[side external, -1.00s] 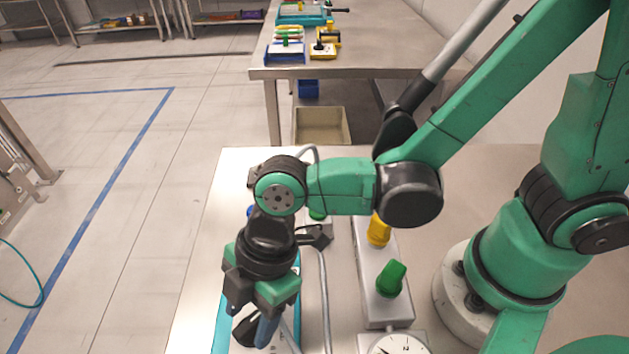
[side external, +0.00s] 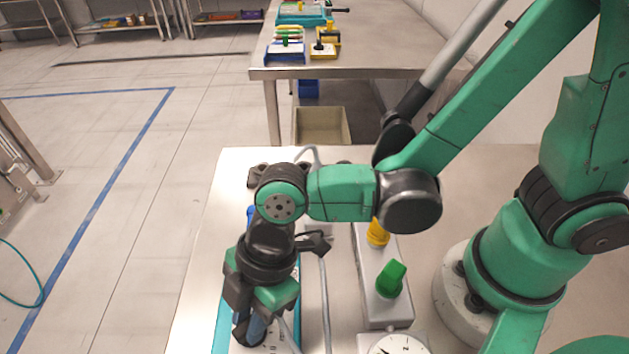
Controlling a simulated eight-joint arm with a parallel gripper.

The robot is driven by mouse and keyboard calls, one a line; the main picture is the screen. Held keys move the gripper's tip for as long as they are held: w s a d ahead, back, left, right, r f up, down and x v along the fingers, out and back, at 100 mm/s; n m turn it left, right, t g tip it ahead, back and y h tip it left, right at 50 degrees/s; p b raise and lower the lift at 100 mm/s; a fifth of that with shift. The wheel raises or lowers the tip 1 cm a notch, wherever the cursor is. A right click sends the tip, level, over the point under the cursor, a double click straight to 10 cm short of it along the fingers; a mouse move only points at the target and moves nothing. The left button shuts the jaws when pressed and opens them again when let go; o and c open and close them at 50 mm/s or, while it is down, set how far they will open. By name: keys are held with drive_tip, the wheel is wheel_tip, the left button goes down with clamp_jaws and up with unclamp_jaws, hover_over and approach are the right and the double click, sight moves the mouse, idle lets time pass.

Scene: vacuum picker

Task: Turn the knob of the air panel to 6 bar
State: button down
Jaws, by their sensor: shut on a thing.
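The panel (side external: 223,318) with teal edges and a pale face lies at the lower front of the near table, partly under my gripper. Some dark marks show on its face, but I cannot read a pressure value. My gripper (side external: 256,330) points down over the panel and is shut on a black knob (side external: 242,334). The fingers and wrist hide much of the knob, so its pointing direction is unclear.
Right of the gripper, a grey box (side external: 377,290) carries a green knob (side external: 391,279) and a yellow knob (side external: 378,232). A round white dial (side external: 398,346) is cut off at the bottom edge. A grey cable (side external: 324,290) runs between box and panel.

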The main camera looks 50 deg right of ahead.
drive_tip(key=m, duration=0.2)
drive_tip(key=m+t, duration=0.1)
drive_tip(key=m, duration=0.1)
drive_tip(key=shift+s+t+h, duration=0.1)
drive_tip(key=shift+t+h, duration=0.2)
drive_tip(key=m, duration=0.2)
drive_tip(key=m+t, duration=0.1)
drive_tip(key=m, duration=0.1)
drive_tip(key=shift+a+m+t+h, duration=0.1)
drive_tip(key=shift+m+t+h, duration=0.2)
drive_tip(key=shift+h, duration=0.1)
drive_tip(key=m, duration=0.2)
drive_tip(key=m+h, duration=0.1)
drive_tip(key=m, duration=0.1)
drive_tip(key=shift+s+m+t+h, duration=0.1)
drive_tip(key=shift+m+t+h, duration=0.2)
drive_tip(key=shift+t, duration=0.1)
drive_tip(key=m, duration=0.2)
drive_tip(key=m+h, duration=0.1)
drive_tip(key=m, duration=0.1)
drive_tip(key=shift+a+h, duration=0.1)
drive_tip(key=shift+h, duration=0.2)
drive_tip(key=shift+m, duration=0.3)
drive_tip(key=c, duration=0.7)
unclamp_jaws()
